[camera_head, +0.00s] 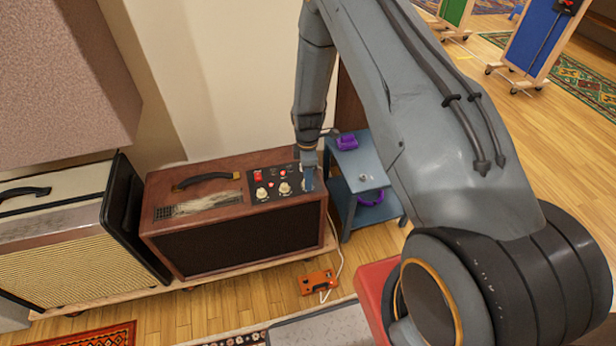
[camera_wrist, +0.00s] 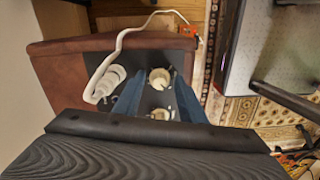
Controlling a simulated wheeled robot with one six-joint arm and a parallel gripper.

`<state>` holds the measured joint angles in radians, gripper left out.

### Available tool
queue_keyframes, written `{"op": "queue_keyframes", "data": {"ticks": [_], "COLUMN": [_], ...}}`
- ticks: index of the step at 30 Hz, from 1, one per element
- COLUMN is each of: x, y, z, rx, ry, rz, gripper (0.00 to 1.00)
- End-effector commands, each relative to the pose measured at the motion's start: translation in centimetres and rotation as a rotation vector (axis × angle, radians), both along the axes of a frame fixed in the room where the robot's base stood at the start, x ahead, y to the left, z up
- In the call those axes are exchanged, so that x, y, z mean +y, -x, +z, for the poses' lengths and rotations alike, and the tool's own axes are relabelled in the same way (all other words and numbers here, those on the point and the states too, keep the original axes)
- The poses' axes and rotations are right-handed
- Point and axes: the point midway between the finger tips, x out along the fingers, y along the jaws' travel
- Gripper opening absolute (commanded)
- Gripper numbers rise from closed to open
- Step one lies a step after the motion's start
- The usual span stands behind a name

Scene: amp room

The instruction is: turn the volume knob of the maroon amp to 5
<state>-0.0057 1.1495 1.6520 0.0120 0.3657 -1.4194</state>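The maroon amp (camera_head: 190,250) stands on a low wooden board, with a dark control panel (camera_head: 275,181) at its top right. Cream knobs, one at the left (camera_head: 262,193) and one in the middle (camera_head: 285,188), show on the panel. My gripper (camera_head: 308,183) points down at the panel's right end and hides part of it. In the wrist view the two blue fingers stand apart, with a cream knob (camera_wrist: 160,77) between their tips and gaps at its sides. I cannot read the dial marks.
A cream amp (camera_head: 65,240) stands close on the left. A blue side table (camera_head: 360,165) with purple items stands at the right.

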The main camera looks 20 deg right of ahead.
Motion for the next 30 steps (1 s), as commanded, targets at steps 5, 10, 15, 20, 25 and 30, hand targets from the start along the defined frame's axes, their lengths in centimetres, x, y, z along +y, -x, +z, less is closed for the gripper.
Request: {"op": "queue_keyframes", "data": {"ticks": [5, 10, 15, 20, 25, 30], "x": [0.01, 0.01, 0.01, 0.01, 0.00, -0.02], "y": [-0.01, 0.00, 0.00, -0.01, -0.01, 0.02], "z": [0.01, 0.02, 0.03, 0.02, -0.01, -0.05], "rx": [0.000, 0.000, 0.000, 0.000, 0.000, 0.000], "ry": [0.000, 0.000, 0.000, 0.000, 0.000, 0.000], "rz": [0.000, 0.000, -0.002, -0.026, -0.100, -0.226], "gripper": [0.34, 0.05, 0.00, 0.00, 0.00, 0.00]}}
